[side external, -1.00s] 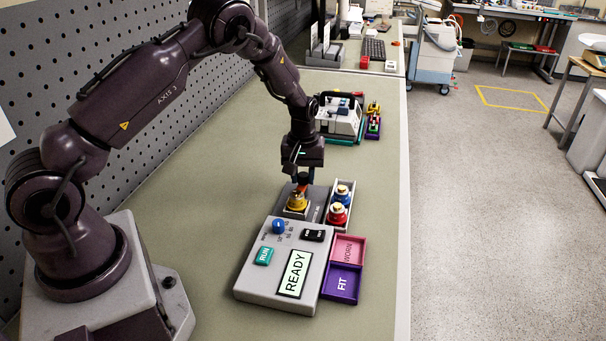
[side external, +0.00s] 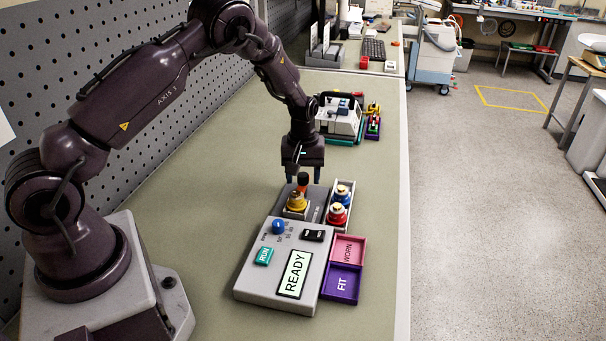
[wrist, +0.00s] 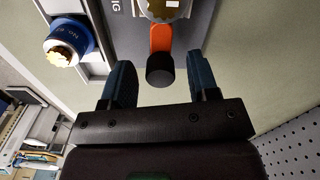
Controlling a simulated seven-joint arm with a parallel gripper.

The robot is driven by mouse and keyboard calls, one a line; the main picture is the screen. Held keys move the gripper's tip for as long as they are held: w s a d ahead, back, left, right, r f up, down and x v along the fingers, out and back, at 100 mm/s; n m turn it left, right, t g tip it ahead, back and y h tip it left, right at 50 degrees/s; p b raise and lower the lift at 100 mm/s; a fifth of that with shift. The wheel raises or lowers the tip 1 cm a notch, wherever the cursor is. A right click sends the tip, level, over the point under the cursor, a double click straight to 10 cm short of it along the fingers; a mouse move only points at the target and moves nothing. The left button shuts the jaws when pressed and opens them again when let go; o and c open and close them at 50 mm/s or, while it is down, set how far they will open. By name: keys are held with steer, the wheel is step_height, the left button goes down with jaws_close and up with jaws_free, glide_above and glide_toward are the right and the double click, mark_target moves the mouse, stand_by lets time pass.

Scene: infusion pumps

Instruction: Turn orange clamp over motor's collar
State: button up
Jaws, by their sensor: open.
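The yellow motor (side external: 296,202) sits upright in the grey jig just behind the control box. The orange clamp (side external: 302,189) is beside its top. In the wrist view the orange clamp (wrist: 161,38) reaches from the motor's metal top (wrist: 165,8) toward my gripper and ends in a black knob (wrist: 160,70). My gripper (side external: 304,179) is open above the jig, its fingers apart on either side of the knob. In the wrist view my gripper (wrist: 160,85) shows a gap between each finger and the knob. The collar is partly hidden.
A tray right of the jig holds a blue motor (side external: 342,192) and a red motor (side external: 337,215). The control box (side external: 245,284) shows READY. Pink WORN (side external: 348,250) and purple FIT (side external: 341,283) trays lie beside it. The table's left side is clear.

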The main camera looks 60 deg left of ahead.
mark_target(303, 175)
step_height(303, 175, up, 13)
stand_by(0.5)
steer(key=s+d+r+m+t, duration=0.2)
steer(key=s+d+r+m, duration=0.3)
steer(key=s, duration=0.7)
steer(key=s+d+r+m+t, duration=0.3)
steer(key=s+d+r+m, duration=0.3)
steer(key=s+d+r, duration=0.3)
steer(key=s+r, duration=0.2)
steer(key=s, duration=0.2)
steer(key=shift+s+d+r+t, duration=0.15)
steer(key=shift+d+r+t, duration=0.1)
steer(key=shift+r+t, duration=0.05)
steer(key=shift+c, duration=0.2)
